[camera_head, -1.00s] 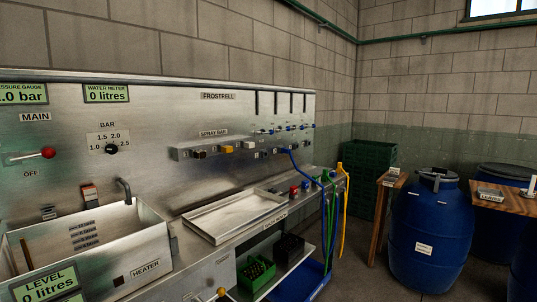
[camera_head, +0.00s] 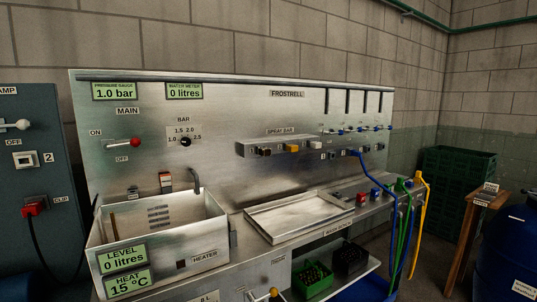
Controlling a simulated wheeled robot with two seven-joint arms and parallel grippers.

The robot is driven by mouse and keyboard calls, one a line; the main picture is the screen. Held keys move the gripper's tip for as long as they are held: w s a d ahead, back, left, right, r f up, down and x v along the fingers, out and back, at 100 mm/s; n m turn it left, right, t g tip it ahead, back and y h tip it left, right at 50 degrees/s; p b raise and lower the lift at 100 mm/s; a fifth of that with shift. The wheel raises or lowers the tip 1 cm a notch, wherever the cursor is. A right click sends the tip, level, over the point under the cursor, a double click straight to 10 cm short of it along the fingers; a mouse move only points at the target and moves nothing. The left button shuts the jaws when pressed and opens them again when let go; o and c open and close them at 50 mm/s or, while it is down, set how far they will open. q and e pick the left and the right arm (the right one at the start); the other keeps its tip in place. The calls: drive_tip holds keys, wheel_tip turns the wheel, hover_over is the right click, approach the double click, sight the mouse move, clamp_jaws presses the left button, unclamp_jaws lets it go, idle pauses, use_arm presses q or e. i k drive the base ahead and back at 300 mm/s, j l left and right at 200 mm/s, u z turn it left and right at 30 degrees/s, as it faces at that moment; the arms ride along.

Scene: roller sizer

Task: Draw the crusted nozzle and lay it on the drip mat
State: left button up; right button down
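The spray bar (camera_head: 274,142) juts from the steel back panel, under a SPRAY BAR label. Several small nozzles sit along its front, among them a dark one (camera_head: 263,152), a yellow one (camera_head: 291,148) and a pale grey one (camera_head: 315,144). They are too small to tell which is crusted. A shallow steel tray (camera_head: 250,222) lies on the bench below the bar and looks empty. I cannot pick out a drip mat for certain; the label on the bench front is too small to read. Neither of my grippers is in view.
A steel tank (camera_head: 215,232) with a tap stands left of the tray. A red-knobbed MAIN lever (camera_head: 135,142) is on the panel. Blue, green and yellow hoses (camera_head: 421,220) hang at the bench's right end. A green bin (camera_head: 314,284) sits below. A blue barrel (camera_head: 515,255) stands far right.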

sight(263, 152)
drive_tip(key=i+l, duration=0.25)
drive_tip(key=i+l+u, duration=0.1)
drive_tip(key=i+l, duration=0.15)
drive_tip(key=l, duration=0.25)
drive_tip(key=i+l, duration=0.25)
drive_tip(key=i+l+u, duration=0.1)
drive_tip(key=i+l, duration=0.15)
drive_tip(key=l, duration=0.25)
drive_tip(key=i+l, duration=0.25)
drive_tip(key=l, duration=0.15)
drive_tip(key=i+l+u, duration=0.1)
drive_tip(key=i+l, duration=0.15)
drive_tip(key=l, duration=0.15)
drive_tip(key=i+l, duration=0.2)
drive_tip(key=l, duration=0.2)
drive_tip(key=u, duration=0.05)
